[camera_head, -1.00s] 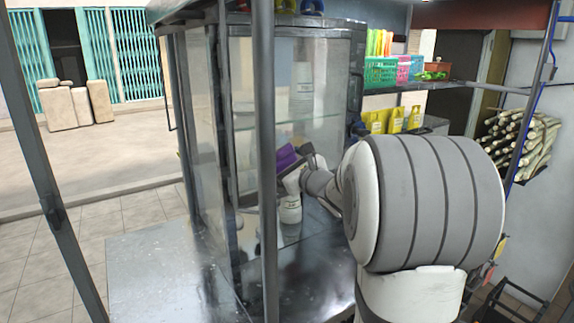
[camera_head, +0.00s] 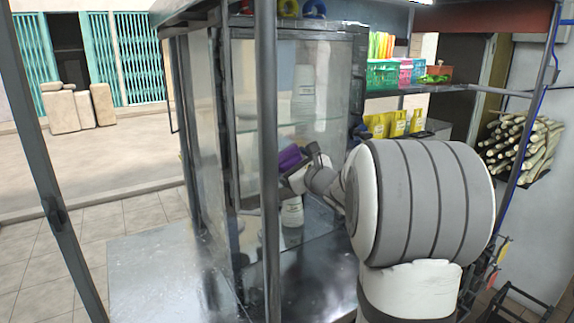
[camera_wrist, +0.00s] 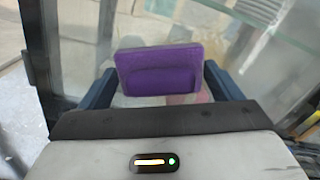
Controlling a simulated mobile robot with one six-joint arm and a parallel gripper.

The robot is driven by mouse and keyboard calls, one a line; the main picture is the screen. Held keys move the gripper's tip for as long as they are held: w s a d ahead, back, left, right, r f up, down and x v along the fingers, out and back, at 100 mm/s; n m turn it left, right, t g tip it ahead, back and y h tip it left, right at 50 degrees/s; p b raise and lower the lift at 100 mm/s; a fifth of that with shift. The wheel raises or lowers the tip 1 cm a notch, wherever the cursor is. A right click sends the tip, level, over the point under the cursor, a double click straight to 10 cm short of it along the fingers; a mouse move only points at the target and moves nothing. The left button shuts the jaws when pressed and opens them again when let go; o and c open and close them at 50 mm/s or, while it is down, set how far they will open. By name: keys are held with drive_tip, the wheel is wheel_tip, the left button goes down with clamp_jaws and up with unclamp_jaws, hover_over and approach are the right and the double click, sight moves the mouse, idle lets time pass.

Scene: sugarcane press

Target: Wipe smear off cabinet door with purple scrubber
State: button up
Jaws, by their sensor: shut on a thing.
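The purple scrubber (camera_head: 289,159) is held in front of the glass cabinet door (camera_head: 318,120). In the wrist view the scrubber (camera_wrist: 160,70) sits between the two dark blue fingers of my gripper (camera_wrist: 160,84), which is shut on it. The scrubber's flat face is turned toward the glass; I cannot tell if it touches. A faint pinkish patch (camera_wrist: 188,98) shows just below the scrubber in the wrist view, perhaps part of the smear. In the head view no smear is clear, and my arm covers part of the door.
White bottles (camera_head: 292,212) stand inside the cabinet behind the glass. A grey post (camera_head: 267,230) rises in front of the cabinet. A shelf with baskets (camera_head: 382,74) and yellow packs (camera_head: 398,122) is on the right. A metal counter (camera_head: 165,275) lies lower left.

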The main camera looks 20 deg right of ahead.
drive_tip(key=shift+w+d, duration=1)
drive_tip(key=shift+d, duration=4.1)
drive_tip(key=shift+s+a+r+b, duration=0.25)
drive_tip(key=shift+a+b, duration=0.6)
drive_tip(key=shift+a, duration=0.5)
drive_tip(key=shift+s+a+r+b, duration=0.3)
drive_tip(key=shift+a+b, duration=0.6)
drive_tip(key=shift+a, duration=0.5)
drive_tip(key=shift+s+a+r+b, duration=0.25)
drive_tip(key=shift+a+b, duration=0.6)
drive_tip(key=shift+a, duration=0.5)
drive_tip(key=shift+s+a+f+b, duration=0.1)
drive_tip(key=shift+s+a+b, duration=0.05)
drive_tip(key=shift+a+b, duration=0.6)
drive_tip(key=shift+s+a+b, duration=0.15)
drive_tip(key=shift+a+b, duration=0.35)
drive_tip(key=shift+a, duration=0.65)
drive_tip(key=shift+r+p, duration=0.45)
drive_tip(key=shift+r, duration=0.45)
drive_tip(key=w+d+p, duration=0.1)
drive_tip(key=w+d, duration=0.1)
drive_tip(key=d, duration=1)
drive_tip(key=shift+p, duration=0.4)
